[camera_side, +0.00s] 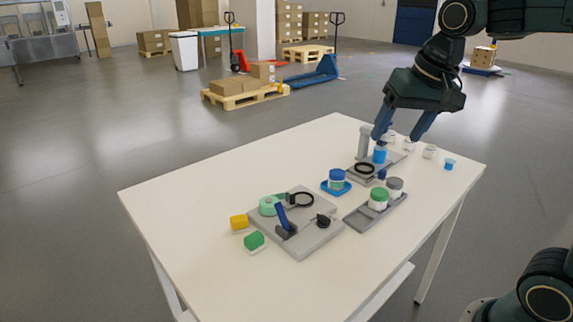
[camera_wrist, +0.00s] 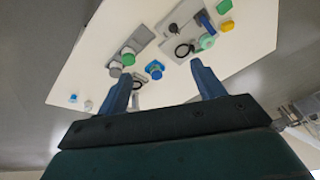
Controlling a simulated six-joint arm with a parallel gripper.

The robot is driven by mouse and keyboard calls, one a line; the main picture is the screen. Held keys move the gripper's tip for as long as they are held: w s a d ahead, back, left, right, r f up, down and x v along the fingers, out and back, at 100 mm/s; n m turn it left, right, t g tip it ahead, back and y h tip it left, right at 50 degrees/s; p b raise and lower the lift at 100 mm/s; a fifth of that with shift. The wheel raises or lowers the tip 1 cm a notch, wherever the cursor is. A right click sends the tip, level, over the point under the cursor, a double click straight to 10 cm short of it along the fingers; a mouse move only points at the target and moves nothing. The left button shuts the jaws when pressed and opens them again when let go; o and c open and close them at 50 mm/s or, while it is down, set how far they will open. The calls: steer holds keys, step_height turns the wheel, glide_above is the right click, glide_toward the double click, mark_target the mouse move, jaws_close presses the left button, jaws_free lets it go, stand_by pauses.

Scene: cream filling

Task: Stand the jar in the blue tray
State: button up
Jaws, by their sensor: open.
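A white jar with a blue lid (camera_side: 337,175) stands upright on the small blue tray (camera_side: 337,188) near the middle of the table. From above in the wrist view, the jar's blue lid (camera_wrist: 154,67) lies beyond my fingers, with some tray blue around it. My gripper (camera_side: 396,138) is open and empty, raised over the far right part of the table, to the right of the jar and apart from it. Its two spread fingers also show in the wrist view.
A grey tray (camera_side: 357,219) holds green-lidded (camera_side: 378,199) and grey-lidded (camera_side: 395,187) jars. A grey stand with a blue cylinder (camera_side: 379,155) sits below my gripper. A grey fixture board (camera_side: 300,245) is at the front left. Small white and blue pieces lie far right.

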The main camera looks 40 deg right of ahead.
steer(key=s+a+f+n, duration=0.1)
steer(key=s+f+n, duration=0.1)
steer(key=s, duration=0.4)
steer(key=s+a+f+n+t, duration=0.1)
steer(key=s+a+f+n, duration=0.1)
steer(key=s, duration=0.4)
steer(key=shift+s+f+n+t, duration=0.3)
steer(key=shift+f+n, duration=0.25)
steer(key=shift+n, duration=0.45)
steer(key=shift+a, duration=0.1)
